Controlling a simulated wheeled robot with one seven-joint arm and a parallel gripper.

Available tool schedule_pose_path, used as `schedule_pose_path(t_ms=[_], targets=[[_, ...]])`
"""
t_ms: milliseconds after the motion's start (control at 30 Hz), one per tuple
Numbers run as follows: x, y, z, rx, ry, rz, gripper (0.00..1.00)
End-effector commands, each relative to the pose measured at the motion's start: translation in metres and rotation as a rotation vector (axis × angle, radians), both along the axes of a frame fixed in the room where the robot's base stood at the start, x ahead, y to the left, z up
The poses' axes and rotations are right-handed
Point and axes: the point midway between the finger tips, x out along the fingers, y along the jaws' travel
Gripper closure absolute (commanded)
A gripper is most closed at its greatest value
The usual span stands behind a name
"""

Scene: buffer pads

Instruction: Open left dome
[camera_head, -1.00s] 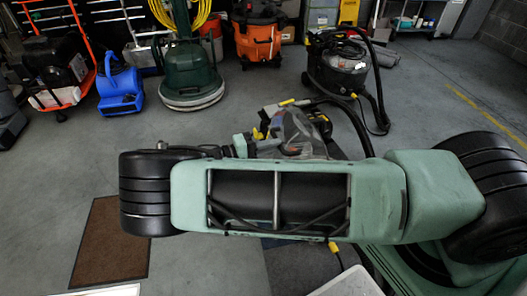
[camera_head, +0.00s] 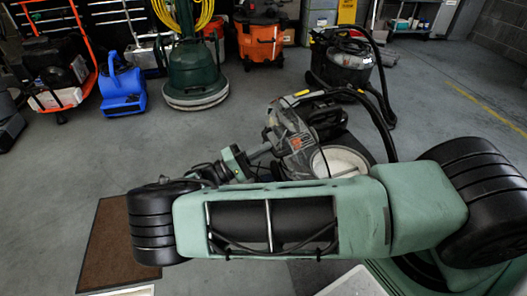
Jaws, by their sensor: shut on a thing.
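The machine in the middle has a grey dome (camera_head: 293,130), tipped up on its left side. A round white-rimmed part (camera_head: 343,161) shows beside and below it. A black part (camera_head: 328,118) stands behind. My gripper (camera_head: 266,149) reaches the dome's left side from the left and is shut on it. My own green arm link crosses in front and hides the machine's lower front. The exact grip point is small and partly covered by the wrist.
A black vacuum (camera_head: 338,62) with a hose stands behind the machine. A green floor buffer (camera_head: 194,65), an orange vacuum (camera_head: 260,42) and a blue blower (camera_head: 121,88) line the back. A brown mat (camera_head: 112,245) lies at left. Floor left of the machine is clear.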

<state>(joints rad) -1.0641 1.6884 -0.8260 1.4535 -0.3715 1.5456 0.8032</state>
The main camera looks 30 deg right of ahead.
Motion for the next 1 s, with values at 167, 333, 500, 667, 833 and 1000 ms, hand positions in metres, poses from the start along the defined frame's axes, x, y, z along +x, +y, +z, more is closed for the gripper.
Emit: schedule_pose_path(t_ms=[167, 333, 500, 667, 833, 1000], targets=[[-0.001, -0.003, -0.006, 0.012, 0.006, -0.002, 1.0], [-0.002, -0.003, -0.006, 0.011, 0.006, -0.003, 0.65], [-0.001, -0.002, -0.005, 0.009, 0.004, -0.003, 0.65], [0.0, 0.002, -0.005, 0.007, 0.003, -0.001, 0.65], [0.003, 0.023, -0.011, 0.009, 0.002, 0.002, 0.65], [0.008, 0.06, -0.023, 0.01, 0.004, 0.001, 0.65]])
